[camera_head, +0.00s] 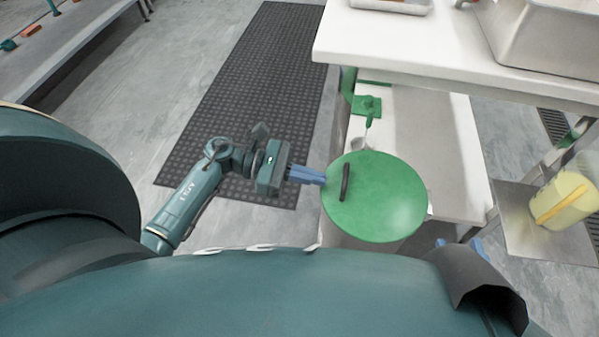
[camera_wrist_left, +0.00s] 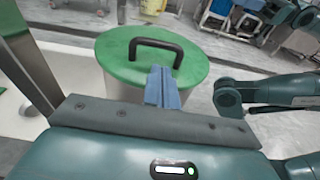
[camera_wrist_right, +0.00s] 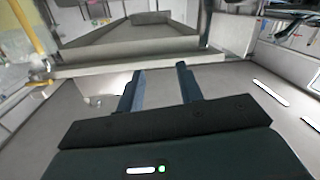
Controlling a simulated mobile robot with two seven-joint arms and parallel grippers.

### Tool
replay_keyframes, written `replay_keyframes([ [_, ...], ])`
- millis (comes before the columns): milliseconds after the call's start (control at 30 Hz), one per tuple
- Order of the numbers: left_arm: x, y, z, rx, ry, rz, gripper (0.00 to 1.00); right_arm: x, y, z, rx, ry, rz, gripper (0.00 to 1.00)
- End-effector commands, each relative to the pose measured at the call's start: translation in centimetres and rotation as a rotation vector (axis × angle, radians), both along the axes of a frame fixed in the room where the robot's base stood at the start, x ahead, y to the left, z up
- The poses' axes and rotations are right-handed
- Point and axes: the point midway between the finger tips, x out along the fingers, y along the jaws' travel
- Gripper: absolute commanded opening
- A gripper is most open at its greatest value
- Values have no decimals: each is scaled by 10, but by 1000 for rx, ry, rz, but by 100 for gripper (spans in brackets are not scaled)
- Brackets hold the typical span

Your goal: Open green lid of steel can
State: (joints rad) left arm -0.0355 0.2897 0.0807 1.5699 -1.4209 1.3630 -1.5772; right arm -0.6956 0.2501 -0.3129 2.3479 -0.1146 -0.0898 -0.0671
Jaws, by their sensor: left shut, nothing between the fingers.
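The round green lid (camera_head: 385,205) lies flat on top of the can, with a black handle (camera_head: 345,182) near its left side. In the left wrist view the lid (camera_wrist_left: 115,62) shows with its dark arched handle (camera_wrist_left: 157,43) and the pale can body below it. My left gripper (camera_head: 322,177) is shut and empty, its blue fingers at the lid's left edge near the handle. Its closed fingers (camera_wrist_left: 162,80) appear in front of the handle; contact cannot be told. My right gripper (camera_wrist_right: 158,78) is open and empty, fingers apart. The can's body is mostly hidden under the lid in the head view.
A white table (camera_head: 420,45) with a steel container (camera_head: 545,38) stands at the back right, with a lower shelf under it. A yellow container (camera_head: 563,200) sits on a shelf at right. A dark mat (camera_head: 255,85) covers the floor behind my left arm.

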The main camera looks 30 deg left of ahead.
Motion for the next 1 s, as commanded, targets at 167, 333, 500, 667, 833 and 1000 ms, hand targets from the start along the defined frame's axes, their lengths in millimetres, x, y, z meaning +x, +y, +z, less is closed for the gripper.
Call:
replay_keyframes([
  [167,9,-28,-4,-4,1,2,0,0,1,-1,0,-10,3,36],
  [333,12,-40,-6,-2,1,1,0,0,1,0,0,-16,4,36],
  [500,13,-43,-6,-2,1,1,0,0,1,0,1,-17,4,36],
  [667,13,-42,-6,-2,1,1,0,0,1,0,1,-18,4,36],
  [833,13,-42,-3,7,3,1,0,0,1,3,1,-11,4,36],
  [1000,13,-43,6,40,14,0,0,-1,-3,1,-3,74,-15,36],
])
